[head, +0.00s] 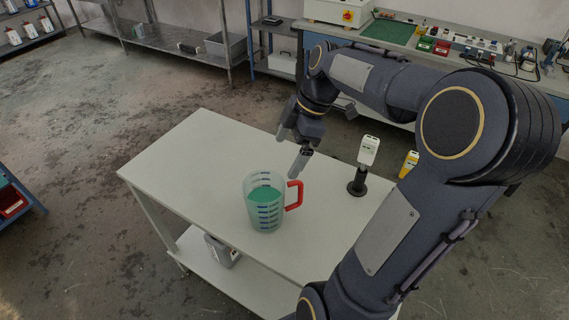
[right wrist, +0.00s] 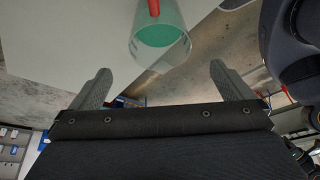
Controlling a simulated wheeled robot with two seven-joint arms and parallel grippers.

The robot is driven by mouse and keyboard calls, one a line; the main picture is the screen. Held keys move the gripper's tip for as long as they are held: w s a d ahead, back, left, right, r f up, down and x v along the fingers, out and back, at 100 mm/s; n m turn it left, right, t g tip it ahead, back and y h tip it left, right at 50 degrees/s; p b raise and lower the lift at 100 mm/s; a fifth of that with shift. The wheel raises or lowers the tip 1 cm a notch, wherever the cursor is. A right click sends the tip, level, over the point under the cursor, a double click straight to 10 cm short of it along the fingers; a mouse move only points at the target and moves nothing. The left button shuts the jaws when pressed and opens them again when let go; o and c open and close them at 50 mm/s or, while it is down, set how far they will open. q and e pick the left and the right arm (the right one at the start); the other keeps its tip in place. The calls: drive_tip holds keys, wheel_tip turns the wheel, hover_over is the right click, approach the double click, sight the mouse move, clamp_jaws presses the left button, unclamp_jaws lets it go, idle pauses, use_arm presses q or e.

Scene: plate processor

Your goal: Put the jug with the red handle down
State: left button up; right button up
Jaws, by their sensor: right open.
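The clear jug (head: 264,203) with green liquid, blue markings and a red handle (head: 294,196) stands upright on the white table (head: 190,150). The handle points right in the head view. My right gripper (head: 291,154) is open and empty, above the table behind the jug and its handle, apart from them. In the right wrist view the jug (right wrist: 160,38) and its red handle (right wrist: 154,8) show at the top, beyond the two spread fingers (right wrist: 160,88). My left gripper is not in view.
A white device on a black stand (head: 365,165) stands right of the jug, with a yellow item (head: 409,163) farther right, partly behind my arm. The table's left part is clear. A grey container (head: 222,250) sits on the lower shelf. Benches line the back.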

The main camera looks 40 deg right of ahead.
drive_tip(key=s+a+f+m+t, duration=0.1)
drive_tip(key=s+a+f+m, duration=0.1)
drive_tip(key=s+a+m, duration=0.4)
drive_tip(key=s+a+f+m+t, duration=0.2)
drive_tip(key=s+a+m, duration=0.3)
drive_tip(key=a, duration=0.5)
drive_tip(key=m, duration=0.2)
drive_tip(key=shift+s+a+m, duration=0.35)
drive_tip(key=shift+s+m, duration=0.05)
drive_tip(key=shift+r, duration=0.1)
